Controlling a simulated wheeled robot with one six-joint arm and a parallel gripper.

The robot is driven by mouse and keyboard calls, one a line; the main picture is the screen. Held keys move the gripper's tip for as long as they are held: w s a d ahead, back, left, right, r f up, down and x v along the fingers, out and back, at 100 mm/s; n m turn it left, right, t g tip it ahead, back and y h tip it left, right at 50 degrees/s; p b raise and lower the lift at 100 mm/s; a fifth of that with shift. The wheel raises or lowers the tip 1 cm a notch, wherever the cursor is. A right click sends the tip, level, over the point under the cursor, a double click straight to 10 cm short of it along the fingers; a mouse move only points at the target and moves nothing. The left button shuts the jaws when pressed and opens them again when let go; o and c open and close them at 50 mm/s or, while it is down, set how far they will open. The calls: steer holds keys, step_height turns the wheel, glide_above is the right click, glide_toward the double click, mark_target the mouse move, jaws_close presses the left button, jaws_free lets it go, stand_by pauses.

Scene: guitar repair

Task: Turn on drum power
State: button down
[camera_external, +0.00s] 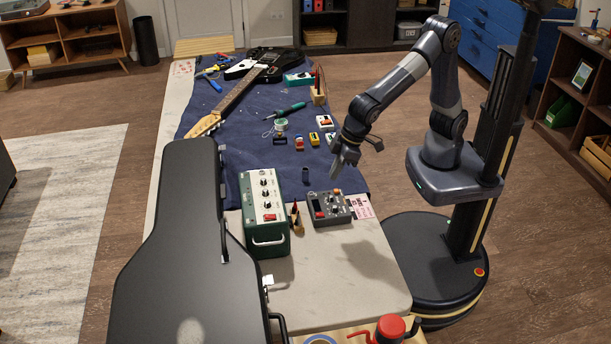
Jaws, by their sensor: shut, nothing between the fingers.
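A small dark grey box with knobs and a red part on its left side (330,207) lies on the near part of the table; it looks like the drum unit. A larger green box with a cream panel, dark knobs and a red switch (265,205) stands just left of it. My gripper (338,172) is shut and empty. It points down above the far edge of the grey box and appears apart from it. The picture is too small to tell the setting of either box's power switch.
A black guitar case (170,250) stands tall at the table's left front. A guitar (240,95), a green-handled tool (290,109) and several small pedals lie on the blue cloth (215,160). The white table's right front (350,270) is clear. A red-topped object (390,327) stands at the front edge.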

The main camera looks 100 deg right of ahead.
mark_target(317, 214)
steer(key=shift+f, duration=0.1)
steer(key=x, duration=0.6)
steer(key=p+x, duration=0.1)
steer(key=x, duration=0.6)
steer(key=shift+s+f, duration=0.15)
steer(key=shift+f, duration=0.35)
